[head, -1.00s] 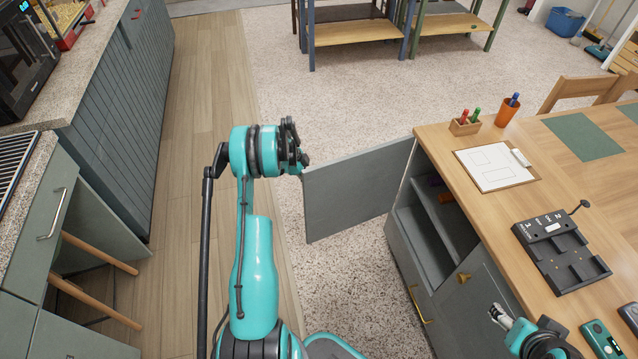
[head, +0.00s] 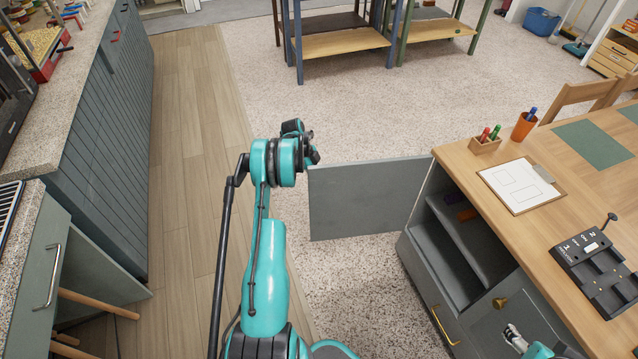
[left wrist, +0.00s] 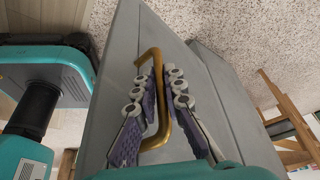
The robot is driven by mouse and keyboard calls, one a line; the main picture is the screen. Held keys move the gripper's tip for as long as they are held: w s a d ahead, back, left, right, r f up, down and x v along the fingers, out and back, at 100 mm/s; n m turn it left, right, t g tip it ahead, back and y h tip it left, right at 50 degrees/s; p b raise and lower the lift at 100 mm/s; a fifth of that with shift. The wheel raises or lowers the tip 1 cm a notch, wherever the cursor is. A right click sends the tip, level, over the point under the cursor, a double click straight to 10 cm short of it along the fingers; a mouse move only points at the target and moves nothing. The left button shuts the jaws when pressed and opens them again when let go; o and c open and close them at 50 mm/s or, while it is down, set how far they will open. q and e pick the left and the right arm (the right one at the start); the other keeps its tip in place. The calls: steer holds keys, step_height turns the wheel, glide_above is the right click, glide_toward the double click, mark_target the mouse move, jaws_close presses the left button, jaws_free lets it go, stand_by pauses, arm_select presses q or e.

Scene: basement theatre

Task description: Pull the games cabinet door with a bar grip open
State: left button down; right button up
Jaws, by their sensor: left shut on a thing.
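The grey games cabinet door (head: 365,200) stands swung well out from the cabinet (head: 425,260), hinged at the cabinet's far end. Its brass bar grip (left wrist: 156,60) shows in the left wrist view, running between purple-padded fingers. My left gripper (head: 314,152) is at the door's free edge, and in the left wrist view (left wrist: 168,85) it is shut on the bar grip. The grip is hidden in the head view. My right gripper (head: 514,338) is partly in view at the lower right, in front of a closed cabinet door; its jaws are too small to judge.
The open cabinet bay shows a shelf (head: 470,240) with small items. A drawer with a brass handle (head: 445,325) is below. The wooden top holds a clipboard (head: 520,188), pen holders and a black tray (head: 600,270). Speckled carpet (head: 345,275) around the door is clear.

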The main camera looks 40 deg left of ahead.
arm_select(q)
steer(key=shift+d, duration=0.15)
steer(key=c, duration=1.6)
jaws_free()
steer(key=shift+w, duration=0.15)
steer(key=v, duration=1.2)
